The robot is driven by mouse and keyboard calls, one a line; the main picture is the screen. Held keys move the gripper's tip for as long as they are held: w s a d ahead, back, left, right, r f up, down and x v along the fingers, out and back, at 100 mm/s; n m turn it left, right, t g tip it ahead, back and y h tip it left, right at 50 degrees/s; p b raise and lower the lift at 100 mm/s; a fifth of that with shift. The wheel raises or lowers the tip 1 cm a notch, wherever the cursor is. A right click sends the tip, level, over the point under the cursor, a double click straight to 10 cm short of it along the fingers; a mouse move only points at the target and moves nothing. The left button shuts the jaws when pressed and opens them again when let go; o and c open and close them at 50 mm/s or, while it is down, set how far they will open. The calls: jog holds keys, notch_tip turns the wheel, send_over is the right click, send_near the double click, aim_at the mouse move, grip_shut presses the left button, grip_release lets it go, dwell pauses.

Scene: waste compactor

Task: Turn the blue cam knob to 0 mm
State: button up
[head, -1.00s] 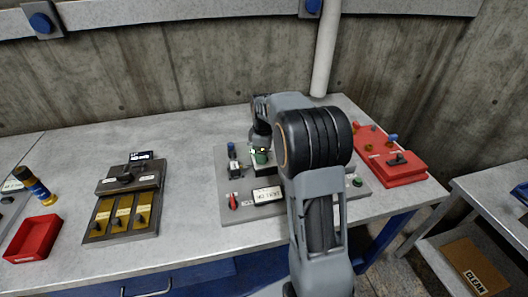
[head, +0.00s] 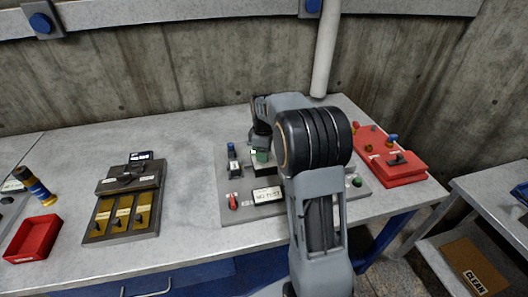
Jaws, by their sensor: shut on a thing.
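My gripper (head: 262,155) points down at the middle of the grey panel (head: 230,213), behind my forearm. It is shut on a small part there; the fingers and the part are too small and too covered to make out clearly. No blue cam knob shows plainly at that spot; it may be hidden by my gripper. A greenish piece shows at the gripper's end. A white display (head: 267,195) just in front seems to read "NO TEST". The knob's scale or setting cannot be read.
On the grey panel are a blue-topped part (head: 232,150), a red lever (head: 233,202) and a green button (head: 357,181). A red block (head: 395,172) with several knobs stands right. A dark box with brass plates (head: 122,213) stands left, with clear table between.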

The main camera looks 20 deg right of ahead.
jog(key=shift+m, duration=0.3)
jog(key=m+p, duration=0.1)
jog(key=m, duration=0.5)
jog(key=m+p, duration=0.1)
jog(key=m, duration=0.4)
jog(key=shift+m, duration=0.7)
jog(key=o, duration=0.9)
notch_tip(320, 180, up, 14)
jog(key=shift+f, duration=0.1)
dwell(0.5)
